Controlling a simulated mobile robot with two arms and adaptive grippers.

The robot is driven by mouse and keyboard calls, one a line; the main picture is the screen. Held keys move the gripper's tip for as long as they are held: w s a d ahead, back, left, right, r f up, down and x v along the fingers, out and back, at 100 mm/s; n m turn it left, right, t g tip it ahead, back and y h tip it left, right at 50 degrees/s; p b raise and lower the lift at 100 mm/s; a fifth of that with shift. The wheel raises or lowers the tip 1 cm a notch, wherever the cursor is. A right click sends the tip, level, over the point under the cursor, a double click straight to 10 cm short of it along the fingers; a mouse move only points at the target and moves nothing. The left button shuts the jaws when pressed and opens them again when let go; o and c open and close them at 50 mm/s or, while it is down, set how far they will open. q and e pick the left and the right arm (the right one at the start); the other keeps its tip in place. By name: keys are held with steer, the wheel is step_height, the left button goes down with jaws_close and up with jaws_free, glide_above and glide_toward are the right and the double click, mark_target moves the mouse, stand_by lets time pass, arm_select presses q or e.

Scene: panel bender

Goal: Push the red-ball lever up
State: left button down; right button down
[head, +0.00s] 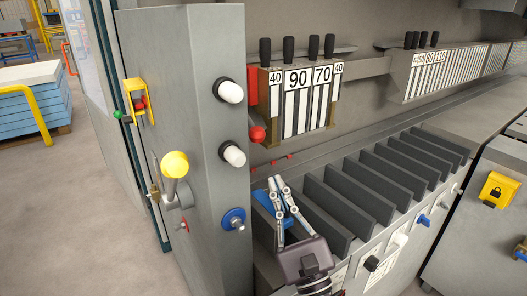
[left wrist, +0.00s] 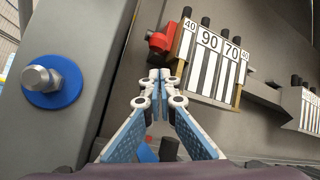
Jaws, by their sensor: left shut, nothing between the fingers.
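The red-ball lever (head: 257,133) sticks out past the right edge of the grey upright cabinet, beside the striped number panel. In the left wrist view its red ball (left wrist: 160,42) shows just above my fingertips. My left gripper (head: 275,181) is shut and empty, its fingers pointing up. It is below and slightly right of the ball in the head view, with a visible gap between them. The left wrist view shows the closed fingertips (left wrist: 160,78) under the ball, apart from it in the picture; depth is hard to judge. My right gripper is not in view.
The grey cabinet (head: 190,60) stands close at left, with white knobs (head: 231,92), a yellow-ball lever (head: 174,164) and a blue-collared bolt (head: 234,220). The striped panel (head: 300,100) is to the ball's right. Dark slanted dividers (head: 345,197) lie right of my gripper.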

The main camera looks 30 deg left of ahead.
arm_select(q)
steer(key=p+x, duration=0.4)
steer(key=x, duration=0.6)
steer(key=shift+r, duration=0.1)
